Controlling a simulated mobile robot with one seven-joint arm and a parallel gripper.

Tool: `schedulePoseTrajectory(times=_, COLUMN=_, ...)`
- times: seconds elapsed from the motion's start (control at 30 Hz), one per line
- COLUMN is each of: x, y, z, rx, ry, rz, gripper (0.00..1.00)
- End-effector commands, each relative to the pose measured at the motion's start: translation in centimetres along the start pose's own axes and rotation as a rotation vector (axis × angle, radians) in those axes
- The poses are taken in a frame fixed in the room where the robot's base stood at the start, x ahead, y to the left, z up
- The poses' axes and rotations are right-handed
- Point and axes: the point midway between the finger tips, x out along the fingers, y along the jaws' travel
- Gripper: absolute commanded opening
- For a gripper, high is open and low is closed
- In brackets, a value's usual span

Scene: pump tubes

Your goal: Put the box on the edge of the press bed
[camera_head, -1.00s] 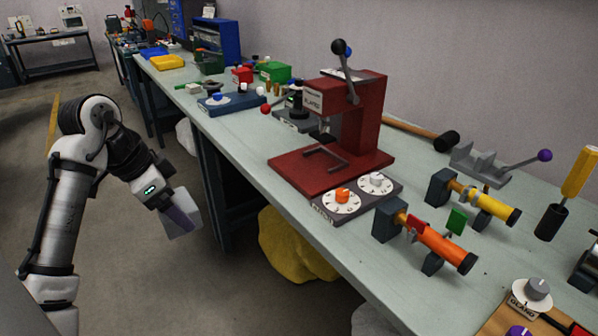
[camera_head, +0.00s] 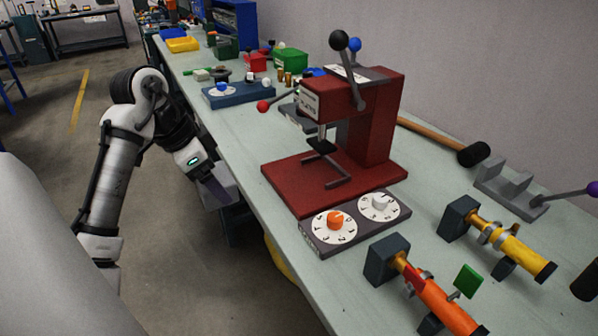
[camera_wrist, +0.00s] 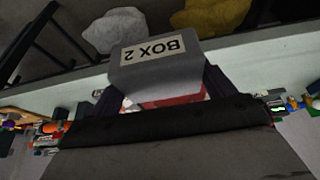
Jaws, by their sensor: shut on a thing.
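My gripper (camera_head: 213,188) is shut on a grey box (camera_wrist: 160,66) labelled "BOX 2", which fills the middle of the wrist view between the two dark fingers. In the head view the box (camera_head: 224,190) is mostly hidden by my gripper and hangs beside the near edge of the bench. The press is dark red, with a flat bed (camera_head: 290,190) at the front of its upright body (camera_head: 375,120). A bent grey rail lies on the bed. The box is left of the bed and apart from it.
A dial panel (camera_head: 355,222) stands in front of the press bed. Orange (camera_head: 432,298) and yellow (camera_head: 505,240) tubes sit on clamps at the right. A hammer (camera_head: 440,138) lies behind the press. The bench top (camera_head: 240,135) left of the press is largely clear.

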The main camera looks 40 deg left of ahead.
Motion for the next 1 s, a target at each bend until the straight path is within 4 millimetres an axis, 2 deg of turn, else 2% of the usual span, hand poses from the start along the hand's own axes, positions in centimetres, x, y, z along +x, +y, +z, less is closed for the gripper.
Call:
schedulePoseTrajectory(times=0.4, x=4.2, y=0.1, z=-10.4, rx=0.007, ry=0.001, rz=0.003, gripper=0.51)
schedulePoseTrajectory(times=0.53, x=5.3, y=0.1, z=-13.0, rx=0.006, ry=0.002, rz=0.002, gripper=0.51)
schedulePoseTrajectory(times=0.63, x=5.8, y=0.1, z=-14.2, rx=0.002, ry=0.001, rz=0.001, gripper=0.51)
schedulePoseTrajectory(times=0.87, x=6.4, y=0.1, z=-15.6, rx=0.003, ry=0.000, rz=0.000, gripper=0.51)
schedulePoseTrajectory(times=1.0, x=8.3, y=0.1, z=-14.8, rx=-0.002, ry=0.001, rz=0.002, gripper=0.51)
